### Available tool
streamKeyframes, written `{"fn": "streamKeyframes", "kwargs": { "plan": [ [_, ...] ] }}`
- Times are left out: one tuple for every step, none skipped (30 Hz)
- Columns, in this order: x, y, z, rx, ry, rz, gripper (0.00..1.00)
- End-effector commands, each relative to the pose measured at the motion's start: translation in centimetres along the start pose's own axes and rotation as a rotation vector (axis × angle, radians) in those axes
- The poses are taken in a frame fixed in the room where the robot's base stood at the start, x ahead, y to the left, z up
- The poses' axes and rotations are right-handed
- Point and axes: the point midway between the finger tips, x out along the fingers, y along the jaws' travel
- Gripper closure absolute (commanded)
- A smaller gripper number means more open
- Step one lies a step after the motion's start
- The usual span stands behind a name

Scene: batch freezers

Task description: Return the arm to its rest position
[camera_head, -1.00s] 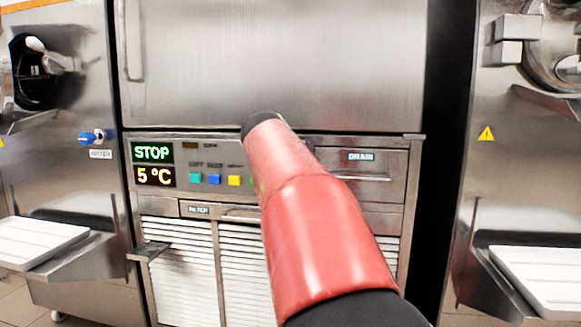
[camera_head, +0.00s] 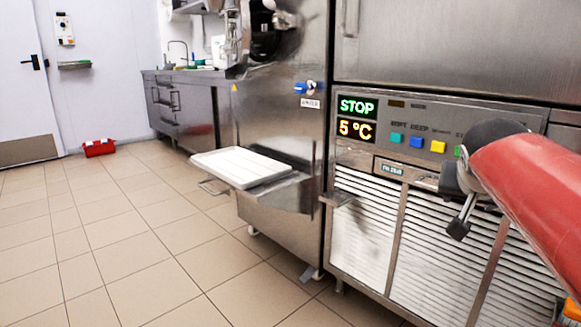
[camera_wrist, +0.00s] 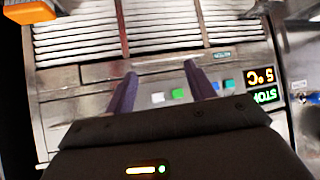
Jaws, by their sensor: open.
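My red arm (camera_head: 535,195) reaches in from the right edge of the head view, in front of the blast chiller's lower panel. My gripper (camera_head: 459,227) shows there only in part, as a dark end with a finger pointing down, and the arm hides the rest. In the wrist view my gripper (camera_wrist: 160,80) has its two fingers apart with nothing between them. The control panel (camera_wrist: 226,88) appears upside down behind the fingers. The panel (camera_head: 410,130) reads STOP and 5 °C in the head view.
A batch freezer (camera_head: 282,110) stands left of the chiller, with a white tray (camera_head: 240,167) jutting out on its shelf. Tiled floor (camera_head: 130,240) lies open at the left. A sink counter (camera_head: 185,100) and a red bin (camera_head: 98,147) are at the back.

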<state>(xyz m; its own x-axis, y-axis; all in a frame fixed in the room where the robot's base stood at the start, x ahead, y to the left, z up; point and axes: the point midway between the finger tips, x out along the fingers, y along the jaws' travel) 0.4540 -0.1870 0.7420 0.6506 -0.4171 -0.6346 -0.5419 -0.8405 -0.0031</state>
Motion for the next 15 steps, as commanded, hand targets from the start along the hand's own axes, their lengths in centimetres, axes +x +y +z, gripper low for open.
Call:
{"fn": "streamKeyframes", "kwargs": {
  "plan": [
    [-1.0,-1.2,3.7,-0.044,-0.052,-0.054,0.45],
    [-1.5,-1.9,5.8,-0.074,-0.082,-0.085,0.45],
    [-2.1,-2.8,8.6,-0.114,-0.121,-0.122,0.45],
    [-2.6,-3.3,10.6,-0.143,-0.147,-0.147,0.45],
    [-3.0,-3.8,12.5,-0.170,-0.171,-0.171,0.45],
    [-3.5,-4.4,14.8,-0.205,-0.200,-0.200,0.45],
    [-3.9,-4.8,16.5,-0.229,-0.220,-0.220,0.45],
    [-4.2,-5.0,18.1,-0.253,-0.239,-0.237,0.45],
    [-4.7,-5.3,20.1,-0.284,-0.262,-0.258,0.45],
    [-5.0,-5.5,21.6,-0.304,-0.278,-0.273,0.45],
    [-5.2,-5.7,22.9,-0.325,-0.293,-0.287,0.45],
    [-5.6,-5.8,24.8,-0.351,-0.312,-0.304,0.45],
    [-5.8,-5.9,26.1,-0.370,-0.327,-0.317,0.45],
    [-6.0,-6.0,27.4,-0.390,-0.340,-0.328,0.45],
    [-6.3,-6.0,29.1,-0.413,-0.358,-0.343,0.45]
  ]
}}
